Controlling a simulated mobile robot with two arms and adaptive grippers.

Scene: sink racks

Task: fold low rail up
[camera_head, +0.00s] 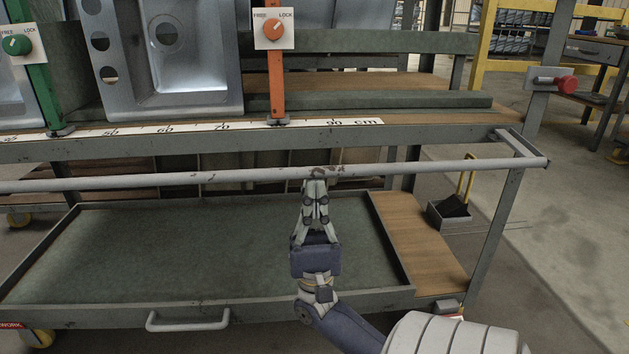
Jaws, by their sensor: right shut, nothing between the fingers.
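The low rail (430,167) is a long grey bar across the front of the rack, below the ruler edge. Its right end joins a short bracket arm (517,143) on the rack's right side. My right gripper (318,174) comes up from below, and its fingertips are at the rail near the picture's middle. Its fingers are shut with nothing between them. Whether the tips touch the rail I cannot tell. My left gripper is not in view.
A shallow tray (392,240) with a front handle (188,320) lies below the rail. Orange (277,85) and green (41,95) posts with FREE/LOCK knobs stand above, beside metal sinks (215,60). A red-knobbed pin (567,85) is at upper right.

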